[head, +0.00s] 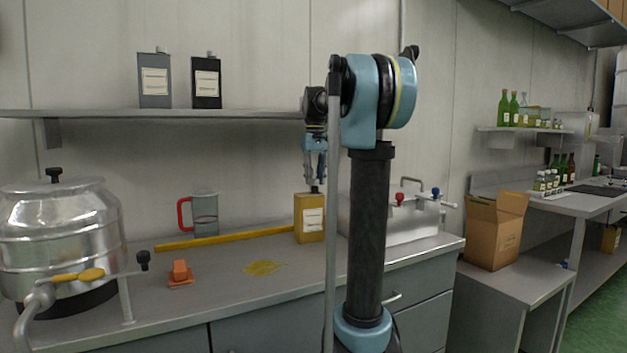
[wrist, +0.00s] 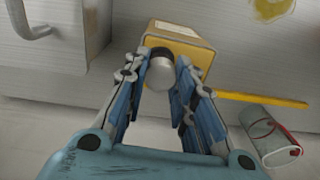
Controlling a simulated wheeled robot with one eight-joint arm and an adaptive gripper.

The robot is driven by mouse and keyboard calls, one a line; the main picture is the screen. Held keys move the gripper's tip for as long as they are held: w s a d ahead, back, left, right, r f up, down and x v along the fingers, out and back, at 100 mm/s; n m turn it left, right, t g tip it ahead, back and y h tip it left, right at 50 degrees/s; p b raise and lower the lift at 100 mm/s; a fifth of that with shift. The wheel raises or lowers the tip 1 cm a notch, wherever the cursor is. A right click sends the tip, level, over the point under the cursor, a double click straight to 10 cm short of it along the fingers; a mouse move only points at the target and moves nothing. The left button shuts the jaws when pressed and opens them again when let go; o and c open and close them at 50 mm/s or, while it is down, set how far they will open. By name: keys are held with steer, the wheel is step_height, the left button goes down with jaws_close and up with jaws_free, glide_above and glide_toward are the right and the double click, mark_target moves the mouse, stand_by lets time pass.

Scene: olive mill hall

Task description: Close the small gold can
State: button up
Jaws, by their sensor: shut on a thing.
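The small gold can (head: 309,220) stands upright on the worktop below the shelf, with a pale label on its front. It also shows in the wrist view (wrist: 184,42), just beyond the fingertips. My gripper (head: 315,180) points down right above the can's top. In the wrist view, my gripper (wrist: 161,62) is shut on a round grey cap (wrist: 160,74), which lies in front of the can's top edge. The cap hides the can's mouth, so I cannot tell whether it is seated or just above.
A yellow bar (head: 225,238) lies left of the can, near a red-handled jug (head: 204,215). A yellow spill (head: 263,267) and an orange block (head: 180,273) are in front. The shelf (head: 150,114) holds two dark cans.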

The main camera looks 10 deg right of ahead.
steer(key=shift+f, duration=0.95)
stand_by(2.2)
steer(key=o, duration=1)
steer(key=shift+c, duration=1)
